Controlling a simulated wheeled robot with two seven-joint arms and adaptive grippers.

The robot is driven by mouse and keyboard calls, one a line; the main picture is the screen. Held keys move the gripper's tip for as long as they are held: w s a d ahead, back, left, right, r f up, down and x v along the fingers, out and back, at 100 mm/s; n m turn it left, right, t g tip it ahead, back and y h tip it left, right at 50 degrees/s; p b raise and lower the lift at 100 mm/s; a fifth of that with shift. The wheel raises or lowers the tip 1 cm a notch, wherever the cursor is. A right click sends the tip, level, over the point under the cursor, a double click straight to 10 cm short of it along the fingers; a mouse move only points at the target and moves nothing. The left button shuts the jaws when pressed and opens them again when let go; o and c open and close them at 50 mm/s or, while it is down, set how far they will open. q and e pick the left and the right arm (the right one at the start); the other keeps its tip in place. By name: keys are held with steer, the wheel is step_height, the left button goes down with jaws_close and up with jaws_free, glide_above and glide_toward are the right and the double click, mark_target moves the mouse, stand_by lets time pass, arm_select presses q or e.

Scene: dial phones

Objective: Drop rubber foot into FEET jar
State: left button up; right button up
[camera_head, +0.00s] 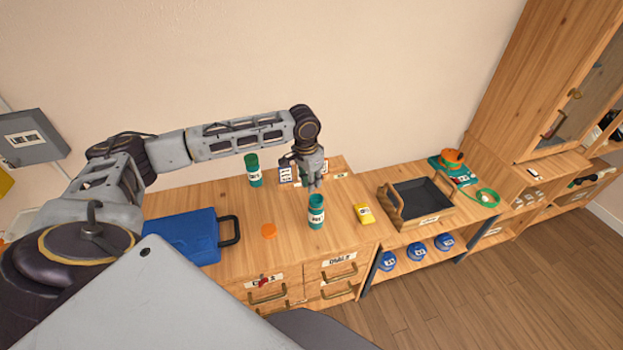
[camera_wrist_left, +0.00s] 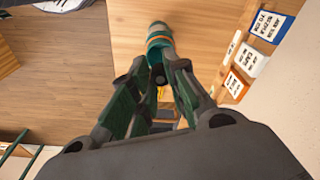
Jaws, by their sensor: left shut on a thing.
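My left gripper (camera_head: 312,182) is above the bench, just above and behind an open teal jar (camera_head: 316,217) with a white label too small to read. In the left wrist view, the gripper (camera_wrist_left: 159,76) is shut on a small dark piece (camera_wrist_left: 158,72), apparently the rubber foot, mostly hidden between the fingertips. A teal jar (camera_wrist_left: 159,39) shows beyond the fingertips there. A second teal jar (camera_head: 253,173), closed with a green top, stands farther back to the left. My right gripper is not in view.
An orange lid (camera_head: 269,231) lies left of the open jar, with a blue case (camera_head: 187,238) farther left. A yellow packet (camera_head: 364,214) lies right of the jar. A dark tray (camera_head: 420,198) sits on the right-hand bench. Small labelled cards (camera_head: 286,175) stand near the wall.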

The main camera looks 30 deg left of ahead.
arm_select(q)
steer(key=shift+f+b, duration=0.7)
steer(key=shift+f, duration=0.3)
steer(key=o, duration=0.8)
steer(key=shift+c, duration=0.2)
step_height(320, 180, up, 12)
steer(key=s, duration=0.1)
steer(key=shift+s+a, duration=0.15)
steer(key=shift+a, duration=0.1)
steer(key=shift+s+d+f, duration=0.1)
steer(key=shift+f, duration=0.05)
stand_by(0.6)
